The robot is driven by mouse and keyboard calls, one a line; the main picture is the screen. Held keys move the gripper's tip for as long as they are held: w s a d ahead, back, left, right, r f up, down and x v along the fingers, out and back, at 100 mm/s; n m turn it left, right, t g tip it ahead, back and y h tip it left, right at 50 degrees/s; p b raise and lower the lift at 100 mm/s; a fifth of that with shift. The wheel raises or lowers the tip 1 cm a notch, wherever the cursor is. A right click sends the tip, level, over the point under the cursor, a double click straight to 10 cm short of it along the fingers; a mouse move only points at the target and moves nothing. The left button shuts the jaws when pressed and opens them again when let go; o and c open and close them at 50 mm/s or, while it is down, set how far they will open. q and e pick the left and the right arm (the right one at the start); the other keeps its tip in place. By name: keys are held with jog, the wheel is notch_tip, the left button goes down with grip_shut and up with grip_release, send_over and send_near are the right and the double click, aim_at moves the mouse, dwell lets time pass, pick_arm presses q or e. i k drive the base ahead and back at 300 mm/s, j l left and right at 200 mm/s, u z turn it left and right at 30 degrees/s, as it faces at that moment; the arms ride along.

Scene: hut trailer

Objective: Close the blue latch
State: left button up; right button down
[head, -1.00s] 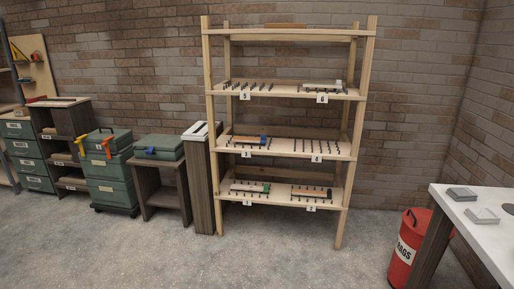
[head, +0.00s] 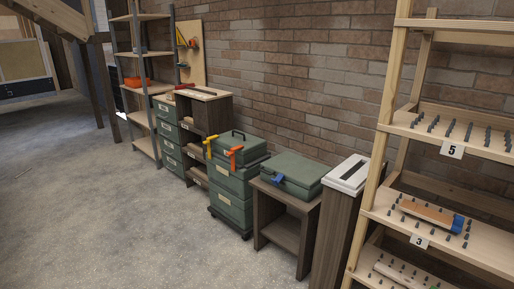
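A blue latch (head: 277,179) shows at the front left of a closed green case (head: 300,170). The case lies on a small dark wooden stand (head: 266,233) right of the middle in the head view. The latch looks angled out from the case front, but it is too small to tell surely whether it is fastened. Neither of my grippers is in view.
Left of the stand is a green tool stack (head: 231,190) with yellow (head: 209,146) and orange (head: 234,152) pieces on its front. A white-topped post (head: 347,174) and wooden shelf rack (head: 385,120) stand right. The concrete floor (head: 150,235) in front is clear.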

aim_at(278, 179)
jog(key=i+j, duration=0.2)
jog(key=i, duration=0.3)
jog(key=i+j, duration=0.2)
jog(key=i, duration=0.3)
jog(key=i+j+z, duration=0.1)
jog(key=i, duration=0.4)
jog(key=i+j, duration=0.35)
jog(key=i, duration=0.15)
